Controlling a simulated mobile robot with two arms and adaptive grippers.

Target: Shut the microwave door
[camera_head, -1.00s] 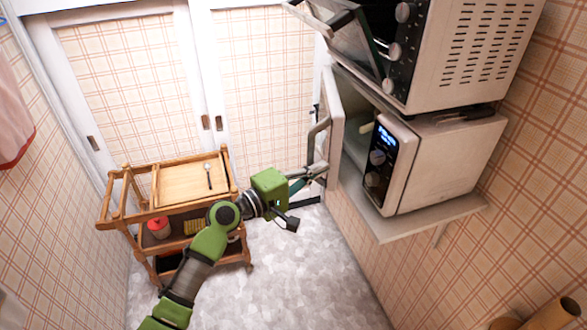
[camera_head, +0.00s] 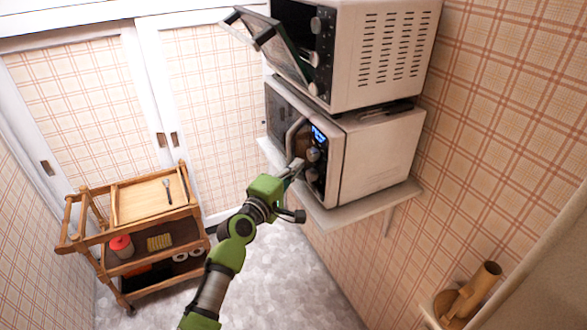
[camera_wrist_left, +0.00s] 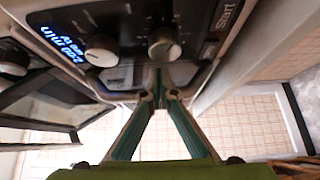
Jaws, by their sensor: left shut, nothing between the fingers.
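The white microwave (camera_head: 375,155) stands on a wall shelf, under a larger oven. Its door (camera_head: 285,108), with a dark window and a curved handle (camera_head: 296,132), now lies close to the front face; I cannot tell whether it is fully shut. The control panel (camera_head: 318,160) with a lit blue display is right of the door. My left gripper (camera_head: 296,168) is shut and empty, its tips at the lower front by the panel and handle. In the left wrist view the fingers (camera_wrist_left: 160,92) converge just below the panel's knobs (camera_wrist_left: 164,44). My right gripper is out of view.
The upper oven (camera_head: 355,50) has its glass door (camera_head: 275,48) hanging open above the microwave. A wooden trolley (camera_head: 120,225) with a tray and several items stands at the left. A wooden holder (camera_head: 470,293) is at lower right. Grey floor between is clear.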

